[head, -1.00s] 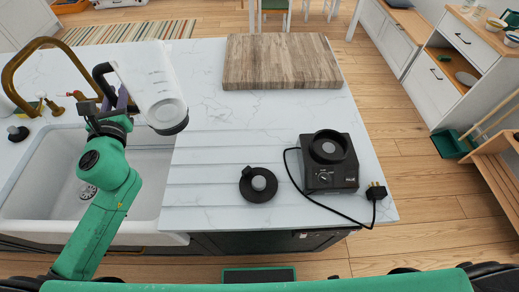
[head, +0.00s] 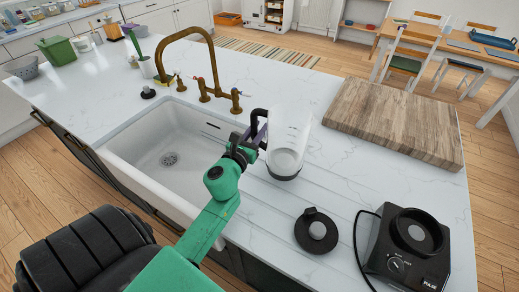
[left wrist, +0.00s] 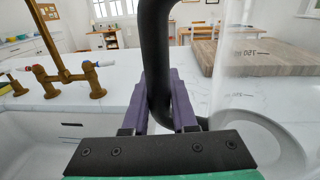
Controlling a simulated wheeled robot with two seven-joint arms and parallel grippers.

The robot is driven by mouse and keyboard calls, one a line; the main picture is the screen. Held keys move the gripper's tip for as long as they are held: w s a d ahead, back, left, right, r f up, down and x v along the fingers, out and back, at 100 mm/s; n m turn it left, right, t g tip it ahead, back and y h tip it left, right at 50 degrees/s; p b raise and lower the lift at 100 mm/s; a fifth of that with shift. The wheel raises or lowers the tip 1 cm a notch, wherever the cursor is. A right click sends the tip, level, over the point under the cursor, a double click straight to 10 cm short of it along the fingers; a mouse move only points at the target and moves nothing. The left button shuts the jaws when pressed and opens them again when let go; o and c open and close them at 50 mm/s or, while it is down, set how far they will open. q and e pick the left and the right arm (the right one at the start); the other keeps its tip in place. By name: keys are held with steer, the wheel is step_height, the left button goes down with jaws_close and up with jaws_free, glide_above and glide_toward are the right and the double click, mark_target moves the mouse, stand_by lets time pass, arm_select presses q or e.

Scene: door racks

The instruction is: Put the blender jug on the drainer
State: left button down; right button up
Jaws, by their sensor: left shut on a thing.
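The clear blender jug (head: 292,135) has a dark base ring and a black handle (left wrist: 156,50). It looks upright at the far sink-side end of the drainer (head: 335,188), the grooved part of the white counter. I cannot tell whether its base touches the surface. My left gripper (head: 257,138) is shut on the handle, at the jug's left side. In the left wrist view, the purple fingers of the gripper (left wrist: 165,95) stand on either side of the handle, and the jug (left wrist: 245,90) is at the right. My right gripper is not in view.
The white sink (head: 165,150) with a brass tap (head: 205,85) lies left of the jug. A wooden board (head: 397,122) is at the back right. A black round lid (head: 316,231) and the black blender base (head: 408,248) with its cord stand at the front right.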

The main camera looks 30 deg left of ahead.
arm_select(q)
step_height(320, 180, down, 5)
steer(key=shift+a+r+b, duration=0.1)
steer(key=shift+b, duration=0.8)
steer(key=c, duration=1.1)
jaws_free()
steer(key=shift+f, duration=0.2)
steer(key=shift+c, duration=0.2)
steer(key=o, duration=0.4)
steer(key=shift+o, duration=0.2)
steer(key=shift+s+r, duration=0.1)
